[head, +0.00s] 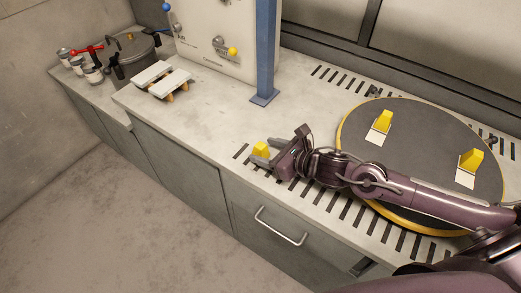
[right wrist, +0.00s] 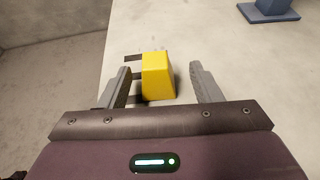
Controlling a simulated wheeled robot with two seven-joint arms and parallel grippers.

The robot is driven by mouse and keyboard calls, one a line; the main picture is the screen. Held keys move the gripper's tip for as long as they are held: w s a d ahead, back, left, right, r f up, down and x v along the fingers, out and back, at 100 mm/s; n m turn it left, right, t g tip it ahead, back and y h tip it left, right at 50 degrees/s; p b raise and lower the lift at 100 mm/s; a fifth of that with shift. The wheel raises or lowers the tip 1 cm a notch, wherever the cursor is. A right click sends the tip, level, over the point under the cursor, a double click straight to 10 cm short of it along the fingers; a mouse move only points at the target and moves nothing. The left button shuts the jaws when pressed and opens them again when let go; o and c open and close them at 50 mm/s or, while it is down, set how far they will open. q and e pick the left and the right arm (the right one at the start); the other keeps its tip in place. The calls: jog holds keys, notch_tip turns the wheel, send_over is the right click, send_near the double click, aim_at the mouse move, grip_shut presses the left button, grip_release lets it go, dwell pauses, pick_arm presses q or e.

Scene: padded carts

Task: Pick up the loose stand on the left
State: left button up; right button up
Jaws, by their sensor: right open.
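A loose yellow stand (head: 261,149) sits on the grey countertop near its front edge, left of the round turntable. My right gripper (head: 268,148) reaches to it from the right. In the right wrist view the yellow stand (right wrist: 158,76) lies between the two open fingers of my right gripper (right wrist: 165,88), closer to the left finger. A gap shows between the stand and the right finger; I cannot tell whether the left finger touches it. My left gripper is not in view.
The dark turntable (head: 415,150) with a yellow rim carries two other yellow stands (head: 384,121) (head: 470,160) on white pads. A blue post (head: 266,50) and white panel (head: 215,35) stand behind. A white slatted rack (head: 160,78) and a pot (head: 135,55) are at left.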

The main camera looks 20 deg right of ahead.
aim_at(256, 148)
jog(key=x, duration=0.3)
jog(key=shift+w+a+p, duration=0.1)
jog(key=shift+a+p, duration=0.15)
jog(key=shift+p, duration=0.1)
jog(key=shift+w+a+f, duration=0.2)
jog(key=shift+w+a, duration=0.05)
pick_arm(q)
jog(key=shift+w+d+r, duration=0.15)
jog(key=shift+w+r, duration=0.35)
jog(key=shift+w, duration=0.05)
pick_arm(e)
jog(key=c, duration=1)
jog(key=shift+r, duration=0.1)
